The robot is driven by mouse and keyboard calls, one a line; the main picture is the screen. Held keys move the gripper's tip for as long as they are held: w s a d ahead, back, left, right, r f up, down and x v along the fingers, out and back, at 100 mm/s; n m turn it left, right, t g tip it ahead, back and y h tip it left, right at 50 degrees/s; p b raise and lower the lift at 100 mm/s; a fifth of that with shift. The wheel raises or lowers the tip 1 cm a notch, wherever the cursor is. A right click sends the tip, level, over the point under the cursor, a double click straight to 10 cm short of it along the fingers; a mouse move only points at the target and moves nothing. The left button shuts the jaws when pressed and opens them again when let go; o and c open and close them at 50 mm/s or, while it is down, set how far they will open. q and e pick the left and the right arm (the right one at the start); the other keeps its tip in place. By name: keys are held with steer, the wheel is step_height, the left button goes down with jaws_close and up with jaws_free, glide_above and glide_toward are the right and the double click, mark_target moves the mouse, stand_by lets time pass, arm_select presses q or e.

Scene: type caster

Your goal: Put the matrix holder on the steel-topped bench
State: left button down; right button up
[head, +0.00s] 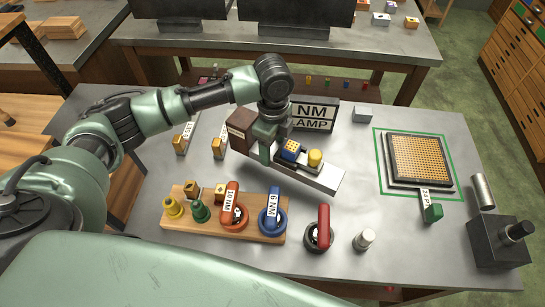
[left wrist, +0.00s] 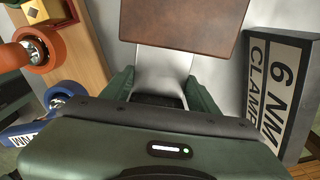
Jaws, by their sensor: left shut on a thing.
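My left gripper (head: 264,141) is shut on what looks like the matrix holder, a piece with a dark brown block (head: 241,124) at one end and a pale steel bar (head: 322,179) at the other. In the left wrist view the brown block (left wrist: 185,22) and a steel part (left wrist: 162,70) show just beyond the green fingers (left wrist: 160,90). My right gripper is out of view.
A clamp sign (head: 315,115) stands behind the holder. A wooden rack (head: 260,233) with coloured tools stands in front. A gridded plate (head: 420,160) in a green outline lies right. A red-handled tool (head: 324,228) and dark block (head: 497,243) stand near the front.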

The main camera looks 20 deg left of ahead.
arm_select(q)
steer(key=shift+f, duration=0.75)
step_height(320, 180, down, 4)
steer(key=shift+r+p, duration=0.1)
steer(key=shift+p, duration=0.25)
steer(key=shift+f, duration=0.35)
steer(key=shift+c, duration=2.1)
jaws_free()
steer(key=shift+f, duration=0.1)
steer(key=shift+s, duration=0.1)
